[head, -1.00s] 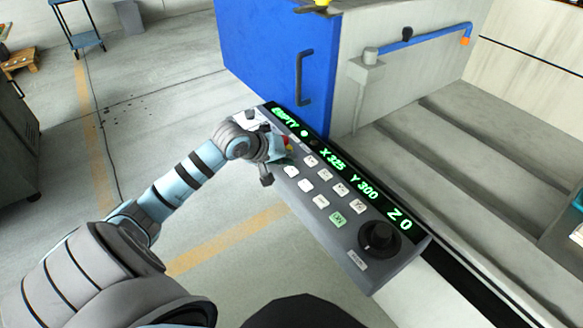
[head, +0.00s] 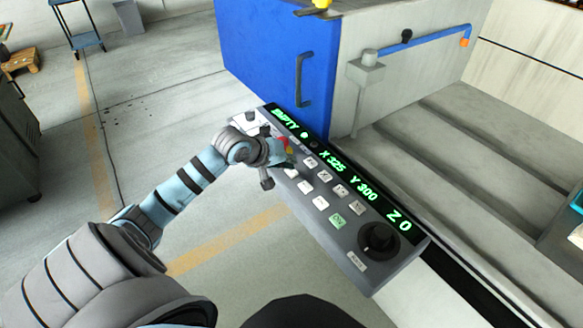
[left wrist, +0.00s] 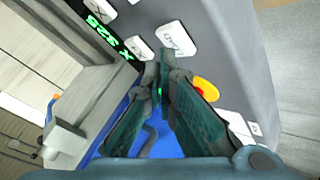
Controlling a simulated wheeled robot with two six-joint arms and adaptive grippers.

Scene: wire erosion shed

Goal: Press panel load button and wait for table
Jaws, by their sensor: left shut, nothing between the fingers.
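The grey control panel (head: 352,240) carries several white buttons, one green button (head: 337,221), a black knob (head: 378,238) and a display (head: 335,163) reading EMPTY, X 325, Y 300, Z 0. My left gripper (head: 289,162) is shut and empty over the panel's left part. In the left wrist view its fingertips (left wrist: 164,66) are close to the buttons, near a white button (left wrist: 176,40); I cannot tell whether they touch. Which button is the load button cannot be read. A red and yellow knob (left wrist: 206,89) sits beside the fingers. My right gripper is out of view.
A blue door (head: 265,55) with a handle (head: 303,78) stands behind the panel. Grey stepped surfaces (head: 460,130) and a blue pipe (head: 425,40) lie to the right. The floor (head: 150,110) on the left is mostly clear.

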